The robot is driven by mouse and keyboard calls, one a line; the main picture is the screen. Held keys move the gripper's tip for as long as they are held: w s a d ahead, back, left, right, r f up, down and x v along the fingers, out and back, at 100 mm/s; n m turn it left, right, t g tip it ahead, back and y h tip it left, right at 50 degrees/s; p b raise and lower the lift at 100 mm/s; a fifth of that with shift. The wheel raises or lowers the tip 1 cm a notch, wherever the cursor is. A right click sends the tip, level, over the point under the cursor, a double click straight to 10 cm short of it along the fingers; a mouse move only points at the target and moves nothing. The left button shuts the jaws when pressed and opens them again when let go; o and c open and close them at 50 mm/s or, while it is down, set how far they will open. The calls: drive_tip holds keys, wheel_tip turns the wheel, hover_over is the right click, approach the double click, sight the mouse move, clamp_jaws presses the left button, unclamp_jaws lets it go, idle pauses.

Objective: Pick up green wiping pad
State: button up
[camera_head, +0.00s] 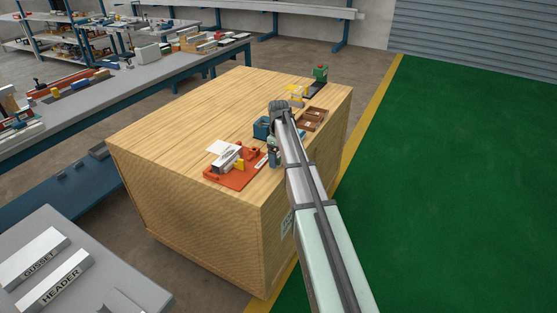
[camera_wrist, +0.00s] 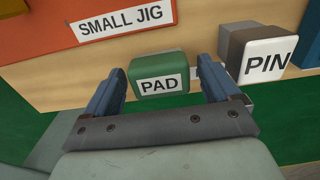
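The green wiping pad (camera_wrist: 158,73) is a small rounded block with a white label reading PAD. It shows in the middle of the wrist view, on the wooden surface. My gripper (camera_wrist: 160,66) is open, with one blue finger on each side of the pad in the picture. Small gaps show between the fingers and the pad, and nothing is gripped. I cannot tell how deep the pad lies between the fingers. In the head view my gripper (camera_head: 274,160) is low at the right edge of the wooden bench, and I cannot make out the pad there.
A block labelled PIN (camera_wrist: 262,52) stands close right of the right finger. The orange SMALL JIG base (camera_wrist: 70,24) lies at upper left. On the wooden bench (camera_head: 190,120), a blue holder (camera_head: 261,128) and brown tray (camera_head: 311,119) stand near my arm. The bench's left part is clear.

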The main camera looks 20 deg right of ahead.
sight(279, 155)
drive_tip(key=c, duration=0.9)
wheel_tip(279, 155, up, 10)
drive_tip(key=shift+r, duration=0.1)
drive_tip(key=shift+c, duration=0.2)
